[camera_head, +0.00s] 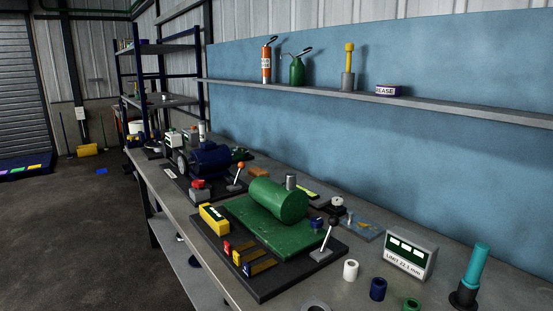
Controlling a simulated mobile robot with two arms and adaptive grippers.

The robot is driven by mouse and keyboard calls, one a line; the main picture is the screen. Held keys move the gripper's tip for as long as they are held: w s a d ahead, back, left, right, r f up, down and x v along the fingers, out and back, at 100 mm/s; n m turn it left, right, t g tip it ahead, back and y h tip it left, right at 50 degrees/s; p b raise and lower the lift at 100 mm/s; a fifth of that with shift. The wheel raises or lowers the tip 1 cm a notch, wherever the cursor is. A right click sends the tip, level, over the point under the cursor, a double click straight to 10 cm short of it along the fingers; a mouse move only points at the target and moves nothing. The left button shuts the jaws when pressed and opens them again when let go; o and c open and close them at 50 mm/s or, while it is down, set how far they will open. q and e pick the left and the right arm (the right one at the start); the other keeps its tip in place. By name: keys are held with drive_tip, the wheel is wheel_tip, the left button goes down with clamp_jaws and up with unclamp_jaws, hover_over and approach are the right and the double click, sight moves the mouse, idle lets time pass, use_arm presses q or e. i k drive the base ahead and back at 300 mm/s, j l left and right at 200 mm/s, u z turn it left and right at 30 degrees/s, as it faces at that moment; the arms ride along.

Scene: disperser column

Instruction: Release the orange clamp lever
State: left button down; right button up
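A lever with an orange ball knob (241,165) on a grey shaft stands on the bench beside the blue motor (210,161). Its shaft leans a little to the right. A second lever with a black knob (334,223) stands on the dark base plate nearer to me, beside the green cylinder (278,201). Neither of my grippers is in view, and nothing touches the levers.
The long grey bench (350,272) runs along a blue wall panel. A yellow box (213,217), a grey display box (411,254) and a teal-handled tool (475,265) stand on it. A shelf (440,108) with bottles hangs above. The floor at left is open.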

sight(241, 165)
drive_tip(key=i+j+z, duration=0.1)
drive_tip(key=z, duration=0.3)
drive_tip(key=i+j+z, duration=0.1)
drive_tip(key=j+z, duration=0.4)
drive_tip(key=z, duration=0.25)
drive_tip(key=j+z, duration=0.25)
drive_tip(key=z, duration=0.15)
drive_tip(key=j+z, duration=0.1)
drive_tip(key=j, duration=0.4)
drive_tip(key=j+z, duration=0.15)
drive_tip(key=j, duration=0.4)
drive_tip(key=k+j+z, duration=0.1)
drive_tip(key=j, duration=0.4)
drive_tip(key=k+j+z, duration=0.1)
drive_tip(key=j, duration=0.4)
drive_tip(key=k+j+z, duration=0.1)
drive_tip(key=j, duration=0.4)
drive_tip(key=k+j+z, duration=0.15)
drive_tip(key=j, duration=0.35)
drive_tip(key=k+j, duration=0.1)
drive_tip(key=j, duration=0.5)
